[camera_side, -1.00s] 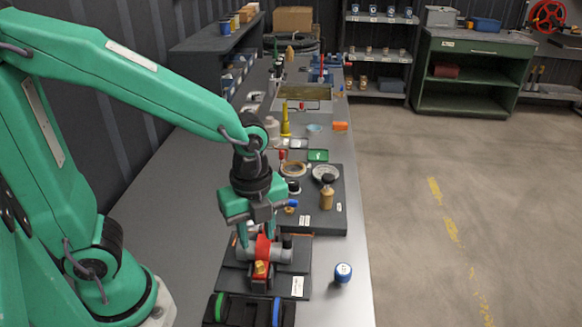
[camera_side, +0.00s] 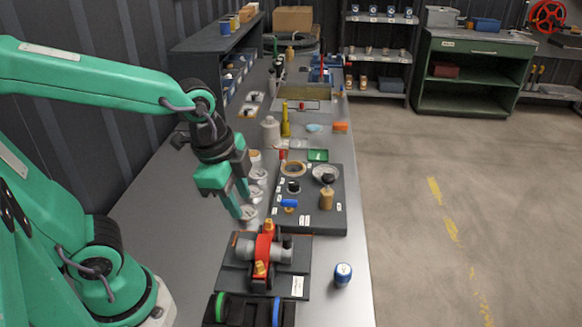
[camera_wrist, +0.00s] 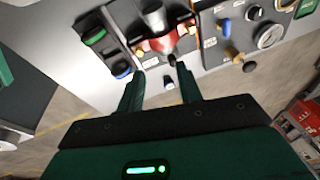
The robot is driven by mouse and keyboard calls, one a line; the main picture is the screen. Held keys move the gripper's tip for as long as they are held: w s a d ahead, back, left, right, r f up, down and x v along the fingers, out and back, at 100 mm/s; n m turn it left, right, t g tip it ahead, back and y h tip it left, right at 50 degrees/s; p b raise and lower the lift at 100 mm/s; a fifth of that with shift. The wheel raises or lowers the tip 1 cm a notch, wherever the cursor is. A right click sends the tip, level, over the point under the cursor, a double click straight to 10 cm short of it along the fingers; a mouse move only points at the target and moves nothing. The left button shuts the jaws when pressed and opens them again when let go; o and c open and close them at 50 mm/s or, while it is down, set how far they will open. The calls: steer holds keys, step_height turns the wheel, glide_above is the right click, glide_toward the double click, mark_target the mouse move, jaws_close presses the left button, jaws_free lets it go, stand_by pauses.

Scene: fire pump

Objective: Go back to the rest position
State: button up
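My green gripper (camera_side: 241,204) hangs above the bench, left of and behind the red and grey pump in the side view. The wrist view shows my two fingers (camera_wrist: 161,88) spread apart with nothing held between them. The pump (camera_side: 264,249) sits on a dark base plate (camera_side: 232,279), with brass fittings at the front and back of its red body. It also shows at the top of the wrist view (camera_wrist: 165,42), clear of my fingers.
A small blue and white container (camera_side: 343,273) stands near the bench's right edge. A dark tray (camera_side: 250,309) with green and blue rings is in front. A dark board (camera_side: 322,222) with a gauge and fittings lies behind the pump. The bench's left side (camera_side: 170,215) is clear.

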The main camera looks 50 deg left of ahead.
steer(key=s+a+r+n+t, duration=0.2)
steer(key=a+r+n, duration=0.2)
steer(key=n, duration=0.6)
steer(key=shift+s+a+r+n+t, duration=0.25)
steer(key=shift+a+r+n+t, duration=0.05)
steer(key=shift+r+t, duration=0.1)
steer(key=shift+w, duration=0.1)
stand_by(0.5)
